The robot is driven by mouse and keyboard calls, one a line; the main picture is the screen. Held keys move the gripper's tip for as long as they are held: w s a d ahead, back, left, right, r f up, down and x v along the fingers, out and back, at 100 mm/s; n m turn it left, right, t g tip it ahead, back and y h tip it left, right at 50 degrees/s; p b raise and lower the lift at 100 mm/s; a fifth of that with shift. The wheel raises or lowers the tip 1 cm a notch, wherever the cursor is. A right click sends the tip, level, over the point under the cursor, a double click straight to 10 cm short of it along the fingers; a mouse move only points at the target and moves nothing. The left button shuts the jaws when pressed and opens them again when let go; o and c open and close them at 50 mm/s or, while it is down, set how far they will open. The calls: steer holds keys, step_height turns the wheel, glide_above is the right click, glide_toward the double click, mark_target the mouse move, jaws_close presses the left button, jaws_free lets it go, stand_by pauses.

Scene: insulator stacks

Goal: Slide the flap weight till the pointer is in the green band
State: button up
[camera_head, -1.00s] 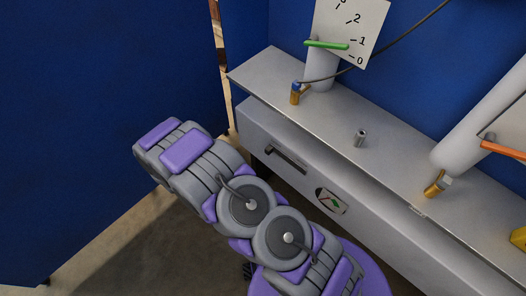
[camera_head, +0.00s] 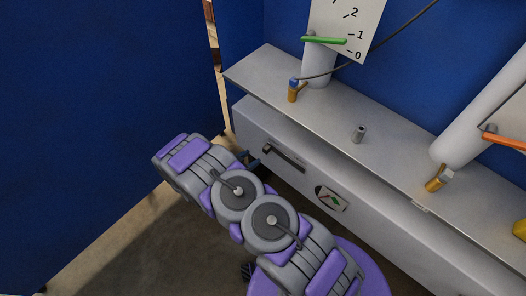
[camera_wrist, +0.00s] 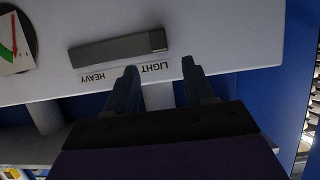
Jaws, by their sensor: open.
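The slot of the flap weight (camera_wrist: 112,49) is a dark grey recess in the pale front panel, with upside-down LIGHT and HEAVY labels beside it in the wrist view. A darker small block (camera_wrist: 158,40), seemingly the weight, sits at its LIGHT end. The slot also shows in the head view (camera_head: 285,158). The dial (camera_wrist: 14,42), at the left edge of the wrist view, has a red pointer and a green mark; the two look apart. It also shows in the head view (camera_head: 331,198). My gripper (camera_wrist: 160,68) is open and empty, its fingertips just short of the slot's LIGHT end.
A grey shelf (camera_head: 310,95) runs above the panel, with a small metal peg (camera_head: 358,133) and brass fittings (camera_head: 437,183) on it. White cylinders and a scale plate (camera_head: 345,25) stand behind. A blue wall is to the left.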

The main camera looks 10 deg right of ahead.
mark_target(264, 150)
steer(key=b+x, duration=0.1)
steer(key=x, duration=0.8)
steer(key=shift+c, duration=0.5)
jaws_close()
